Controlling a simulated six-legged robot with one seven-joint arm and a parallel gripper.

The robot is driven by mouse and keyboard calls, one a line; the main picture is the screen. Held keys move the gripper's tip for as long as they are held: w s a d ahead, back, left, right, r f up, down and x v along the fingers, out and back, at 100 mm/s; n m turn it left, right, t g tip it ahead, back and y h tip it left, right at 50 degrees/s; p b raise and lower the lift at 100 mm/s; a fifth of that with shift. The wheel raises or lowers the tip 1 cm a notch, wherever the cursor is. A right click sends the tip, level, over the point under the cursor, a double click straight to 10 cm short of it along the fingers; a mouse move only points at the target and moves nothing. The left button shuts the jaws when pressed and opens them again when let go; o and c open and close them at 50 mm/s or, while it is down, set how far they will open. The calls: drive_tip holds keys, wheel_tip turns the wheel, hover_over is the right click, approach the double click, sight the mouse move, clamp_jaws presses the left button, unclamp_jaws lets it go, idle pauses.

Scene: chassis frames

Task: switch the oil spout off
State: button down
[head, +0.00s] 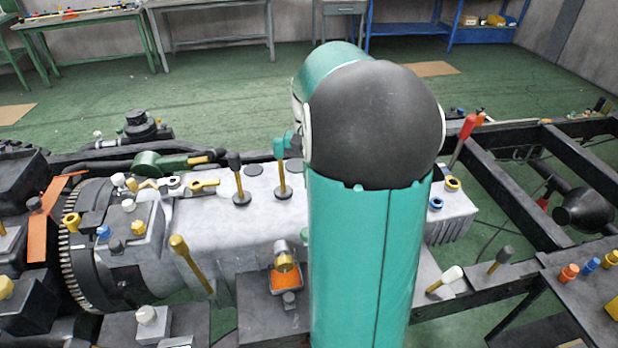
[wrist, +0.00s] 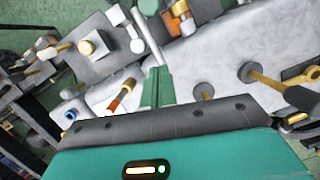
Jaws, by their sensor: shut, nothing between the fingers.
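What looks like the oil spout (head: 284,262) is a silver and gold pipe above a small orange-filled tray (head: 285,280), in front of the grey casing in the head view. In the wrist view, a gold and orange fitting (wrist: 180,10) at the top edge may be the same spout, but I cannot be sure. My gripper (wrist: 156,86) shows as teal fingers in the wrist view, shut with nothing held. It is over the machine, below that fitting in the picture. In the head view my arm hides most of the gripper. I cannot tell the switch's position.
Gold levers with dark and teal knobs (head: 235,162) (head: 280,150) rise from the casing (head: 220,225). A red-handled lever (head: 466,135) stands right of my arm. A white-tipped lever (head: 446,280) is lower right. Black frame beams (head: 505,190) cross the right.

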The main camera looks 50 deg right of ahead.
drive_tip(key=x, duration=0.7)
drive_tip(key=s+a, duration=0.2)
drive_tip(key=a, duration=0.1)
drive_tip(key=shift+s, duration=0.3)
drive_tip(key=shift+a, duration=0.1)
